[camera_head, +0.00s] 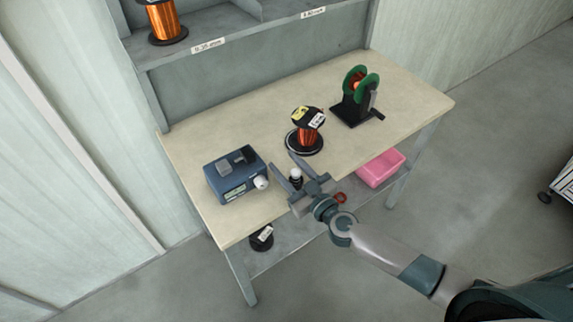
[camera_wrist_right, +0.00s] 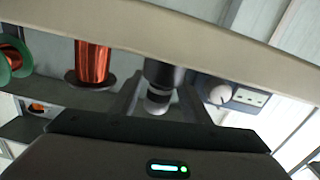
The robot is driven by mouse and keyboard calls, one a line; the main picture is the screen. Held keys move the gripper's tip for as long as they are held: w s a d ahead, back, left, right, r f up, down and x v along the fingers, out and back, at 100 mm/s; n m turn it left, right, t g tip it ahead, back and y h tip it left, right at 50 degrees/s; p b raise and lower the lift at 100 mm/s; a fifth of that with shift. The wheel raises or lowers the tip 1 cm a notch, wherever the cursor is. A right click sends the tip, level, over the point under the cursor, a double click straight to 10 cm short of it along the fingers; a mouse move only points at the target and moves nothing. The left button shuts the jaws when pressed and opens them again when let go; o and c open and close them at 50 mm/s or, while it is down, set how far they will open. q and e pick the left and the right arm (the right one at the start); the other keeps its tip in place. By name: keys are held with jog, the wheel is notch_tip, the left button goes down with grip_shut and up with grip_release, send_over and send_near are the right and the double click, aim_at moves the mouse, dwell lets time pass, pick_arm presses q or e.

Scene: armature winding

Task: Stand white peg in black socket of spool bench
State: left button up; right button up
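The small white peg (camera_head: 296,173) shows near the bench's front edge, its white top over a black part (camera_head: 296,184). The black part appears to be the socket; how deep the peg sits is unclear. In the right wrist view, which looks upside down, a dark cylinder (camera_wrist_right: 163,74) meets the bench top, with a white-banded piece (camera_wrist_right: 158,95) on its free end. My right gripper (camera_head: 281,159) is open, its fingers spread either side of the peg. In the wrist view a gap shows between fingers and peg. My left gripper is out of view.
A blue device (camera_head: 228,180) with a white knob stands left on the bench (camera_head: 215,135). A copper spool (camera_head: 308,134) stands behind the peg, and a green winder (camera_head: 357,90) at back right. A pink bin (camera_head: 380,168) sits on the lower shelf.

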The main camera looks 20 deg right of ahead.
jog(key=shift+s, duration=0.1)
jog(key=v, duration=0.9)
jog(key=shift+s+d+b, duration=0.15)
jog(key=shift+s+b, duration=0.1)
jog(key=shift+b, duration=0.15)
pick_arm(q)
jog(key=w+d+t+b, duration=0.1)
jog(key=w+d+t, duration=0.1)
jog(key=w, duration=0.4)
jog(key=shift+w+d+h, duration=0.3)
pick_arm(e)
jog(key=v, duration=0.7)
jog(key=shift+s, duration=0.35)
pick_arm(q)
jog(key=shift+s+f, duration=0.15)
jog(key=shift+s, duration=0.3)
pick_arm(e)
jog(key=shift+d, duration=0.1)
